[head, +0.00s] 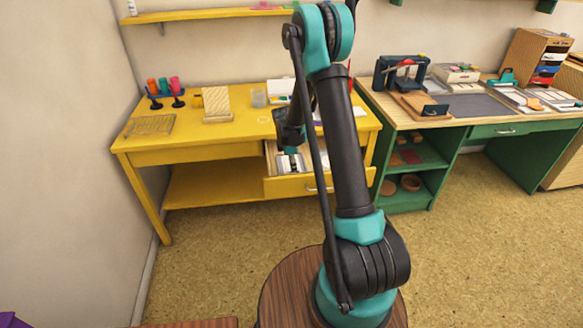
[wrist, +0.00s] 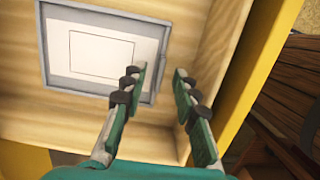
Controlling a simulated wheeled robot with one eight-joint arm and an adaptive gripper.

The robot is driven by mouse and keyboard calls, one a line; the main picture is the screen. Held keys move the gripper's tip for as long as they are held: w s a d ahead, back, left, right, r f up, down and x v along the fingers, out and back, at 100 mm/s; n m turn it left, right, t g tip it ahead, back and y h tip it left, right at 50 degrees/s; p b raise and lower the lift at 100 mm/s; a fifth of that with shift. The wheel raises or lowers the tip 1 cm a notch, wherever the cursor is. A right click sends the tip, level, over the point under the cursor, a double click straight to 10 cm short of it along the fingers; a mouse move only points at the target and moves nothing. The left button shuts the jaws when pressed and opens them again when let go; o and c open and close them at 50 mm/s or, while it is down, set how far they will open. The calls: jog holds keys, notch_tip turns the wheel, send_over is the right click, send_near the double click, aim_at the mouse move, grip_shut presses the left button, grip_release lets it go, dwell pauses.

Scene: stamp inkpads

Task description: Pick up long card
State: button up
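In the wrist view, a white card-like sheet (wrist: 90,50) with a thin rectangle outline lies in a grey frame (wrist: 50,77) on the floor of a wooden drawer. I cannot tell whether it is the long card. My gripper (wrist: 161,73) is open, with a gap and nothing between its green fingers. Its tips are over the drawer near the right side of the frame. In the head view, my gripper (head: 290,152) is at the open drawer (head: 312,186) of the yellow desk, and a pale item shows inside. My arm hides part of the drawer.
The yellow desk (head: 190,137) carries a wooden stand (head: 216,104), stamps on a rack (head: 165,93) and a slatted tray (head: 150,125). A green desk (head: 480,131) with trays and cards stands right. The drawer's side wall (wrist: 222,45) is close to the right finger.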

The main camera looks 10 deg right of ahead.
notch_tip(320, 180, down, 2)
jog(key=shift+d, duration=0.15)
grip_shut()
jog(key=shift+r, duration=0.1)
dwell(0.4)
